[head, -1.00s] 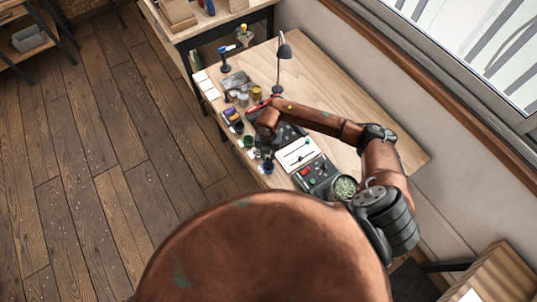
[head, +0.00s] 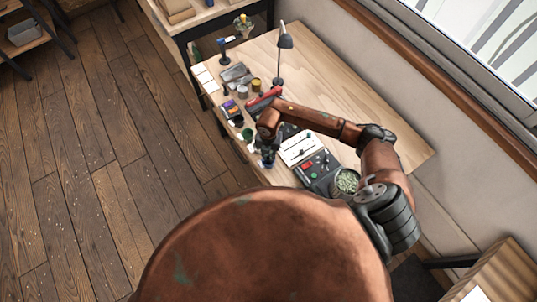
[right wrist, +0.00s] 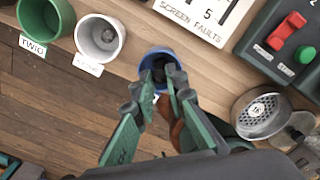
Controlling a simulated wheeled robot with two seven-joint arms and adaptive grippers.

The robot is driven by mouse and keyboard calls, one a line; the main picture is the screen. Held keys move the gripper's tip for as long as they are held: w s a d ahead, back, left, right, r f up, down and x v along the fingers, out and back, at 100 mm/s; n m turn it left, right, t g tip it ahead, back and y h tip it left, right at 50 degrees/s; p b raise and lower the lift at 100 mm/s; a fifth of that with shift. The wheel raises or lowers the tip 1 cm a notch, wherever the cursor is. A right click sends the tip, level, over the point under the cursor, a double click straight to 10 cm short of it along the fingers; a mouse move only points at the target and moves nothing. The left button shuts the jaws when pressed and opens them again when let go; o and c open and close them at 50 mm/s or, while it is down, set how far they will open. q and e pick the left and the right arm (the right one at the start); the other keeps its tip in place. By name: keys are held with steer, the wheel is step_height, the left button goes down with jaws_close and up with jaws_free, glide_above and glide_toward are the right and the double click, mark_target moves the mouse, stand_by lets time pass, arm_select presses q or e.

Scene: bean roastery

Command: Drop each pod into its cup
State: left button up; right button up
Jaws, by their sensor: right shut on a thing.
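My right gripper (head: 267,157) is low at the table's front edge. In the right wrist view its green fingers (right wrist: 160,88) are shut on a small dark pod (right wrist: 166,71), partly hidden between the tips. The tips and pod are over the mouth of a blue cup (right wrist: 158,53); I cannot tell how deep the pod is. Left of it stand a white cup (right wrist: 100,38) with a grey inside and a green cup (right wrist: 45,15), each with a label card. The green cup also shows in the head view (head: 247,134). My left gripper is not in view.
A white card marked screen faults (right wrist: 207,14) and a dark switch box (right wrist: 290,45) lie beyond the blue cup. A desk lamp (head: 284,45) stands farther back. The table's right part is bare.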

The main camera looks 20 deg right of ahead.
stand_by(0.4)
steer(key=o, duration=0.7)
steer(key=shift+r, duration=0.15)
step_height(320, 180, up, 12)
steer(key=shift+f, duration=0.1)
stand_by(0.5)
